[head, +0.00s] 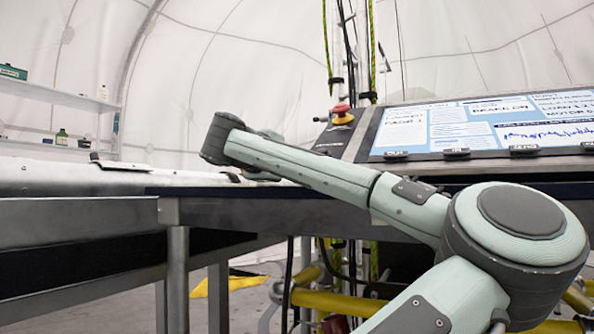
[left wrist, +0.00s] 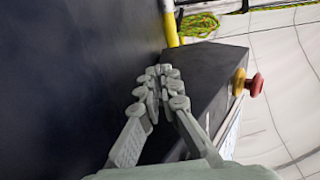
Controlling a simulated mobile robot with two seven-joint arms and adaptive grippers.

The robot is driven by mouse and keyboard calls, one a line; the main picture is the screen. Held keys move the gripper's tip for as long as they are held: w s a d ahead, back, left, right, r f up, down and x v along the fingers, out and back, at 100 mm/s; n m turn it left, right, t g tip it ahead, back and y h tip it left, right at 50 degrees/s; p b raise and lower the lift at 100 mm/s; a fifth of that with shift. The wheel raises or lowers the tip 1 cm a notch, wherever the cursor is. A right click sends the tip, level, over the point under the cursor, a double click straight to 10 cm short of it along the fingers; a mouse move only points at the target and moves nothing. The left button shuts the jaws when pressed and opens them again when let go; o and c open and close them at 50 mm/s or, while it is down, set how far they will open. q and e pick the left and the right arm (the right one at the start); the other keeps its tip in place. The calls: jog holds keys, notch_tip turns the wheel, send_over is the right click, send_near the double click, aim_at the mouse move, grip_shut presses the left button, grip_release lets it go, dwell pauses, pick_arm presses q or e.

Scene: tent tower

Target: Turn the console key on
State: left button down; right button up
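The console (head: 364,134) has a lit sloped screen (head: 480,125) at the right of the head view. A red knob on a yellow base (head: 342,115) stands at its left end; the knob also shows in the left wrist view (left wrist: 257,85). A small dark piece (head: 320,119) sits left of the knob; I cannot tell whether it is the key. My left gripper (left wrist: 160,72) has its fingertips together with nothing visible between them, beside the console's dark side panel (left wrist: 218,75). In the head view my arm mostly hides the gripper. My right gripper is not seen.
A dark-topped counter (head: 190,191) runs under my arm. A white shelf (head: 45,93) with small bottles stands at far left. Yellow tubes (head: 335,303) and cables are below. Ropes (head: 373,50) hang behind the console. The counter beside the gripper looks clear.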

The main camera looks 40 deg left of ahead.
pick_arm(q)
jog(key=c, duration=1.8)
grip_release()
jog(key=shift+o, duration=0.2)
jog(key=shift+s, duration=0.1)
jog(key=v, duration=1.1)
jog(key=shift+s+d, duration=0.1)
jog(key=shift+s, duration=0.3)
